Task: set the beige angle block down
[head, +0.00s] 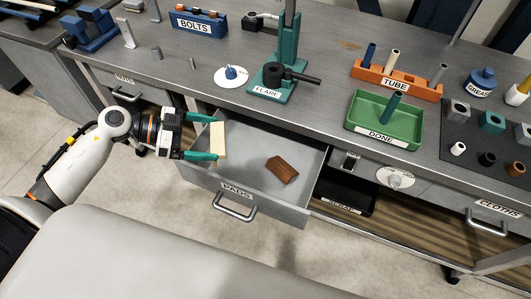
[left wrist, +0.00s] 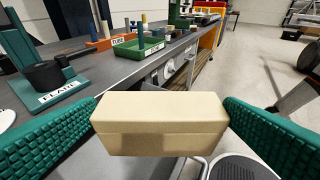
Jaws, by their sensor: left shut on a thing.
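The beige angle block (head: 219,141) is held between the green fingers of my left gripper (head: 210,138). It also shows large in the left wrist view (left wrist: 160,122), between the two ribbed green finger pads. In the head view the block is over the left part of the open drawer labelled PADS (head: 236,191), apparently above its floor. Its exact height cannot be told. A brown block (head: 283,170) lies in the drawer, to the right of the held block. My right gripper is not in view.
The workbench (head: 320,60) is behind the drawer. On it stand the green FLARE stand (head: 272,88), the green DONE tray (head: 372,125), the orange TUBE rack (head: 398,80) and the blue BOLTS bin (head: 200,24). The drawer floor around the brown block is bare.

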